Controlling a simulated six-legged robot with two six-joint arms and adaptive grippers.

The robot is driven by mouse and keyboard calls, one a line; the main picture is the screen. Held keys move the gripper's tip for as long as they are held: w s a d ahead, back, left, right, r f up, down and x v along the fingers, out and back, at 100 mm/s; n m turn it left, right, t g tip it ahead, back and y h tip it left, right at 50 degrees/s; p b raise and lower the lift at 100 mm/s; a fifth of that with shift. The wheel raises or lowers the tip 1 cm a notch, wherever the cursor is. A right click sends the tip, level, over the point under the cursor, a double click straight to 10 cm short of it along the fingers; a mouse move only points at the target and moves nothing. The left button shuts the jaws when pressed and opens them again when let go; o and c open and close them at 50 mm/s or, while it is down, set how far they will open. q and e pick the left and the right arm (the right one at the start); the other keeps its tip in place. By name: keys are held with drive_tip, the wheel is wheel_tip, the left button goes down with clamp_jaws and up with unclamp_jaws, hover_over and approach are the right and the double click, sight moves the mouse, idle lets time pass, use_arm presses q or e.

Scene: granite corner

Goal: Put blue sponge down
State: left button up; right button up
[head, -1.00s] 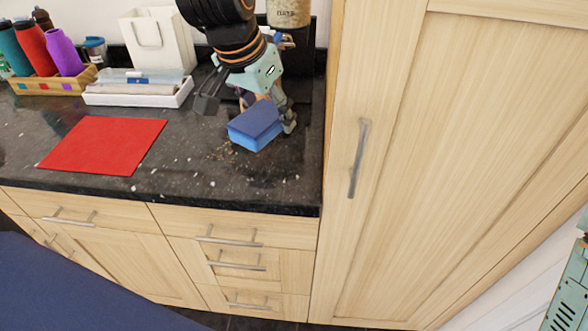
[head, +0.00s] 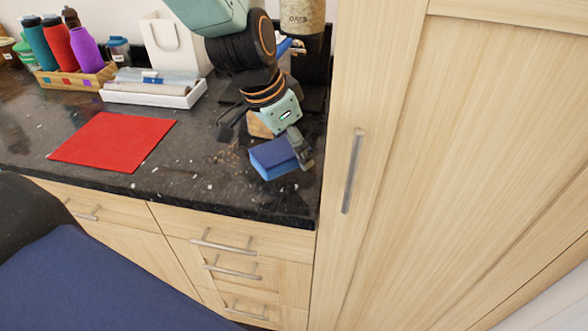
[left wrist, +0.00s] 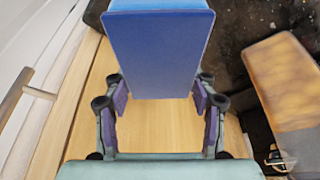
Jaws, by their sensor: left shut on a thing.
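The blue sponge (head: 272,160), darker on top and lighter blue along its side, is held at the right end of the counter. It fills the upper middle of the left wrist view (left wrist: 160,45), between the finger pads. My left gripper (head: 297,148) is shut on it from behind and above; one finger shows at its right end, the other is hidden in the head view. The sponge is close over the dark counter, and I cannot tell whether it touches. My right gripper is not in view.
A red mat (head: 112,141) lies flat to the left on the speckled counter (head: 200,185). A tan block (head: 258,126), like bread, is just behind the sponge. A white tray (head: 150,97), paper bag (head: 172,44) and bottle crate (head: 75,80) stand behind. A tall cabinet (head: 450,160) bounds the right.

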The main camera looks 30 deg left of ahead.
sight(297, 177)
use_arm(q)
drive_tip(key=shift+w+a+f, duration=0.1)
drive_tip(key=shift+a+f, duration=0.05)
drive_tip(key=shift+f, duration=0.25)
drive_tip(key=shift+w+a+f, duration=0.1)
drive_tip(key=shift+a+f, duration=0.05)
drive_tip(key=shift+f, duration=0.25)
wheel_tip(297, 177, down, 2)
drive_tip(key=shift+s+f+b, duration=0.1)
drive_tip(key=shift+f+b, duration=0.05)
drive_tip(key=shift+b, duration=0.55)
drive_tip(key=shift+d+f, duration=0.25)
drive_tip(key=shift+f, duration=0.15)
drive_tip(key=shift+a, duration=0.1)
drive_tip(key=shift+a+f, duration=0.1)
drive_tip(key=shift+f, duration=0.05)
drive_tip(key=shift+f+b, duration=0.2)
drive_tip(key=shift+b, duration=0.4)
drive_tip(key=shift+f, duration=0.25)
drive_tip(key=o, duration=1.6)
drive_tip(key=shift+c, duration=0.2)
